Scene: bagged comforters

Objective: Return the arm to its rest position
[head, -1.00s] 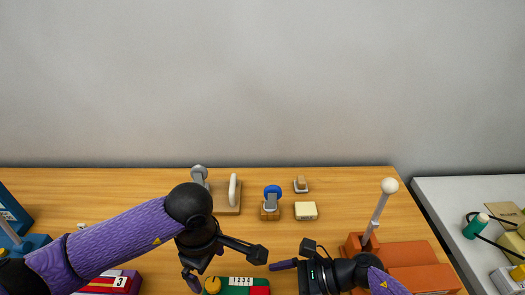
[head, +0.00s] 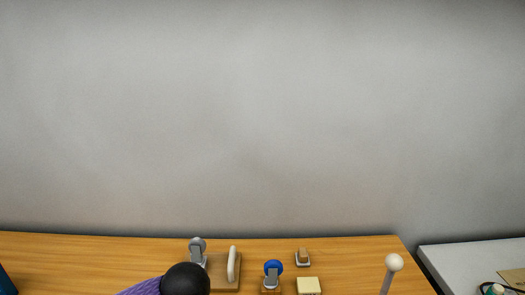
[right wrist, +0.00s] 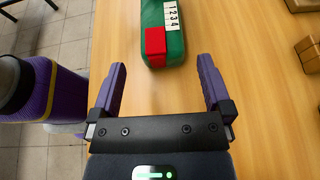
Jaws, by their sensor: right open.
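My right gripper (right wrist: 161,78) shows in the right wrist view with its two purple fingers spread wide apart. Nothing is between them. A green block with a red button and a "1234" number strip (right wrist: 172,42) lies on the wooden table (right wrist: 245,50) just ahead of the fingertips. In the head view only a purple and black part of my left arm shows at the bottom edge. My left gripper is out of view. My right arm is not in the head view.
Along the table in the head view stand a white-handled wooden block (head: 233,266), a blue-topped device (head: 273,272), a cream block (head: 308,286), a small block (head: 303,257) and a white-knobbed lever (head: 393,263). A grey table (head: 455,262) stands right. Brown blocks (right wrist: 310,50) lie right in the wrist view.

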